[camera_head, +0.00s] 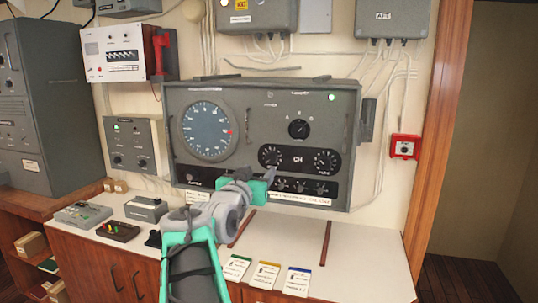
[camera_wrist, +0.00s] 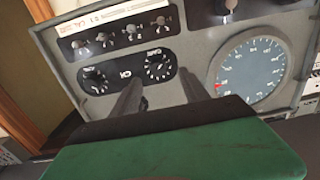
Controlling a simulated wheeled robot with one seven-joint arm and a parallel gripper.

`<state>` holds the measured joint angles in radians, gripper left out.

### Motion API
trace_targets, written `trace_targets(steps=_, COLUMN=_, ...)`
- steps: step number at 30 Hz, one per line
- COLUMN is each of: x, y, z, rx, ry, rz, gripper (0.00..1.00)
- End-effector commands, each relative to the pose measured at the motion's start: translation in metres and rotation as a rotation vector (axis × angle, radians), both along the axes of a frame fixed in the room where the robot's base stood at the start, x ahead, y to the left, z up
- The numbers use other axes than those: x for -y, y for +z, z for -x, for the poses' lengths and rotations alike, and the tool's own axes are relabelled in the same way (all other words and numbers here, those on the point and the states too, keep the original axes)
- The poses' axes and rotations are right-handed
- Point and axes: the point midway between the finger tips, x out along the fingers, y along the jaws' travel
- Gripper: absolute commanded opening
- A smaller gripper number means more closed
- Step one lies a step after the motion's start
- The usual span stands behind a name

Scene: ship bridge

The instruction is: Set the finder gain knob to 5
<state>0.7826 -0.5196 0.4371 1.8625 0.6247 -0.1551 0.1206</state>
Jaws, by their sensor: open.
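The grey finder unit (camera_head: 345,110) hangs on the wall with a large round dial. Two dial knobs sit on a dark strip: a left one (camera_head: 270,157) and a right one (camera_head: 325,161). A separate knob (camera_head: 298,128) is above. Their labels are too small to read surely, so I cannot tell which is the finder gain knob. My gripper (camera_head: 258,176) is open and empty, just below and in front of the left strip knob. In the wrist view, the panel is inverted; that knob (camera_wrist: 158,67) shows beyond and between the fingers (camera_wrist: 160,92), apart from them.
A row of small knobs (camera_head: 290,185) runs along the panel's lower edge, close to my gripper. The white counter (camera_head: 345,260) holds several label cards and small control boxes. A red wall box (camera_head: 405,146) is at the right.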

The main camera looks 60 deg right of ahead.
Motion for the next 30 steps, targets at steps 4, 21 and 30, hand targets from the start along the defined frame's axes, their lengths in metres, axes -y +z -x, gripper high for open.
trace_targets(steps=4, x=0.018, y=0.008, z=0.006, rx=0.003, ry=-0.023, rz=0.018, gripper=0.53)
trace_targets(steps=21, x=0.08, y=0.004, z=-0.005, rx=0.003, ry=-0.016, rz=0.016, gripper=0.53)
trace_targets(steps=30, x=0.08, y=0.004, z=-0.006, rx=0.003, ry=-0.015, rz=0.015, gripper=0.35)
